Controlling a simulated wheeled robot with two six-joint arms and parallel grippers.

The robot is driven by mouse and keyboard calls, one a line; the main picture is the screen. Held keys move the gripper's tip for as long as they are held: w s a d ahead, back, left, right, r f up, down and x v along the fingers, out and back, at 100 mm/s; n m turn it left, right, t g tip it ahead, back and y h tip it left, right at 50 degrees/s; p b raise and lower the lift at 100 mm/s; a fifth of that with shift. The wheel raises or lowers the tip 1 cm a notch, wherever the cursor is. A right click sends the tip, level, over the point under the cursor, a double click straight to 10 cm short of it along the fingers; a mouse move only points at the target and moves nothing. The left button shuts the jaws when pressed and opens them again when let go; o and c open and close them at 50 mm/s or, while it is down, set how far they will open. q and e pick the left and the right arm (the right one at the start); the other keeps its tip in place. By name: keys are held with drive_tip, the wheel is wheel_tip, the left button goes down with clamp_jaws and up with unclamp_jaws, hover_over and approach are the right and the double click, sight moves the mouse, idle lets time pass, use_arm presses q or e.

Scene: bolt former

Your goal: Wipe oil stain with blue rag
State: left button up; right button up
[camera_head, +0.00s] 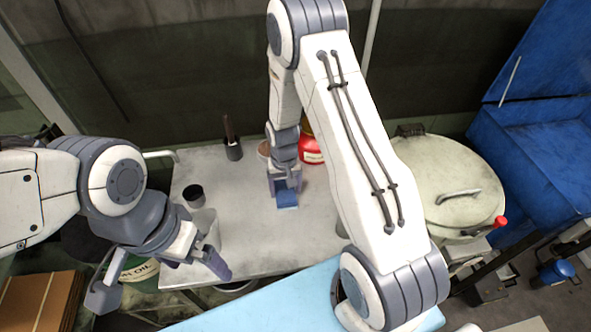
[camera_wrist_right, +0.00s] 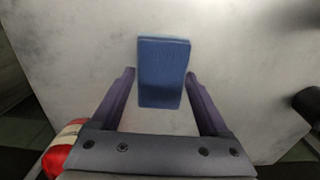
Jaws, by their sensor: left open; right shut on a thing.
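The blue rag (camera_head: 287,198) is a folded rectangular pad lying on the grey tabletop (camera_head: 250,240). In the right wrist view the rag (camera_wrist_right: 163,75) sits between the two purple fingers and extends beyond their tips. My right gripper (camera_head: 285,188) is shut on it, pointing down at the table. My left gripper (camera_head: 198,262) is open and empty, near the table's front left edge. Faint darker smudges show on the tabletop near the rag in the wrist view, but I cannot clearly tell an oil stain; part may be hidden under the rag.
A dark cup with a brown handle (camera_head: 233,148) stands at the back. A red container (camera_head: 312,150) is behind my right gripper. A dark-topped cylinder (camera_head: 194,195) stands at the left. A round cream lid (camera_head: 455,185) is to the right. The middle front of the table is clear.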

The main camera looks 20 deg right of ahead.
drive_tip(key=shift+d, duration=0.3)
drive_tip(key=shift+s+d, duration=0.15)
drive_tip(key=shift+d, duration=0.3)
wheel_tip(320, 180, up, 4)
drive_tip(key=shift+a+f+p, duration=0.1)
drive_tip(key=shift+f+p, duration=0.1)
drive_tip(key=shift+p, duration=1)
drive_tip(key=shift+r+p, duration=1.8)
drive_tip(key=shift+r, duration=0.45)
